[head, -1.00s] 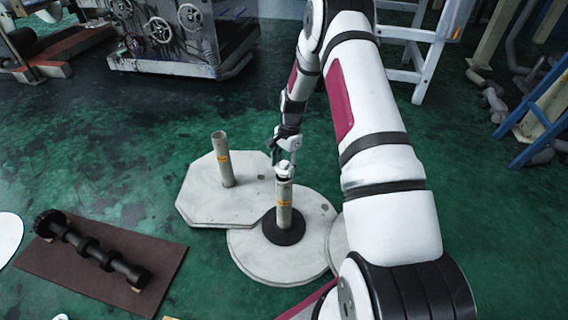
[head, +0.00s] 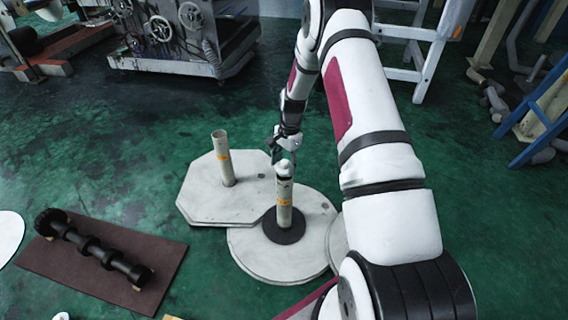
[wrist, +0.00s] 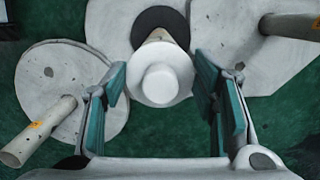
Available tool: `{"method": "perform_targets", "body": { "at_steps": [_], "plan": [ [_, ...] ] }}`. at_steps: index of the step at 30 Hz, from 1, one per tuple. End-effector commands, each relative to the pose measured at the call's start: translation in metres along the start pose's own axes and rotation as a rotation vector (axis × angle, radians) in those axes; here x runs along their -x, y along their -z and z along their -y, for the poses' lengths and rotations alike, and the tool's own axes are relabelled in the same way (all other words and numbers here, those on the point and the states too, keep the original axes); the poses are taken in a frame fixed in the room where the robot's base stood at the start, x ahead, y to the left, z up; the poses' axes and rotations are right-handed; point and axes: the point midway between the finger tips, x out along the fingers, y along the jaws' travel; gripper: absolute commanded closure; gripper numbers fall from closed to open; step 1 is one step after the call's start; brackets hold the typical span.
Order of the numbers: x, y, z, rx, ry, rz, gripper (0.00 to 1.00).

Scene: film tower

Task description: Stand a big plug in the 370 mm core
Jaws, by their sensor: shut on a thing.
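A pale core (head: 284,212) with an orange label stands upright on a round plate, a black ring around its foot. I cannot read its label. A white plug (wrist: 160,84) is at the core's top; it also shows in the head view (head: 284,170). My gripper (wrist: 160,72) is shut on the plug, a finger on each side. It also shows above the core in the head view (head: 284,156). The plug is in line with the core, but how deep it sits is hidden. A second core (head: 222,160) stands on the octagonal plate. A third core (wrist: 38,132) shows in the wrist view.
The octagonal plate (head: 200,205) and round plate (head: 255,258) lie side by side. A brown mat (head: 60,265) with a black stepped shaft (head: 92,248) lies at left. A machine (head: 190,45) stands behind, a blue frame (head: 545,115) at right. Green floor is clear between.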

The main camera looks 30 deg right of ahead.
Motion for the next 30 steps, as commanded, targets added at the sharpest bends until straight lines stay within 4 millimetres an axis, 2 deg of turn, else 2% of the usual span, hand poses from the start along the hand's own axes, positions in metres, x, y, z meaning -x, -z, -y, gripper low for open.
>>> {"method": "perform_targets", "body": {
  "at_steps": [15, 30],
  "plan": [
    [-0.0006, -0.0001, 0.0001, 0.001, 0.000, 0.000, 0.74],
    [-0.0093, 0.0012, 0.0002, 0.001, 0.000, 0.000, 0.74]
  ]
}}
